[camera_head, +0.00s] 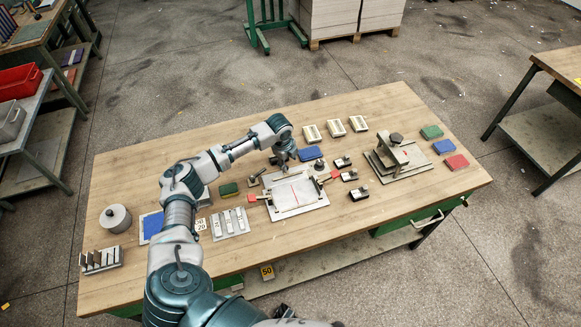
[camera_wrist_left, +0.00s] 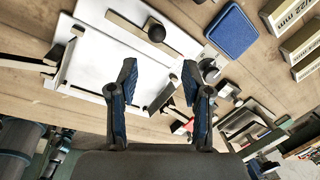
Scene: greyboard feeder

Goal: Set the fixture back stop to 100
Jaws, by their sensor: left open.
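The fixture (camera_head: 297,204) is a pale plate with metal bars and a red line, in the middle of the bench. In the wrist view its white plate (camera_wrist_left: 85,75) fills the upper left. A slotted metal bar with a dark round knob (camera_wrist_left: 155,32) lies along the plate there; I cannot tell if it is the back stop. No scale number is readable. My left gripper (camera_head: 284,162) is above the far edge of the fixture. In the wrist view the left gripper (camera_wrist_left: 160,75) has its fingers wide apart with nothing held between them. My right gripper does not show.
A blue block (camera_head: 310,153) lies close behind the fixture. Several small knobbed clamps stand to its right, near a metal press (camera_head: 396,157). Pale boxes (camera_head: 335,127) stand at the back. A slotted tray (camera_head: 230,222) lies to the left. The bench's front right is clear.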

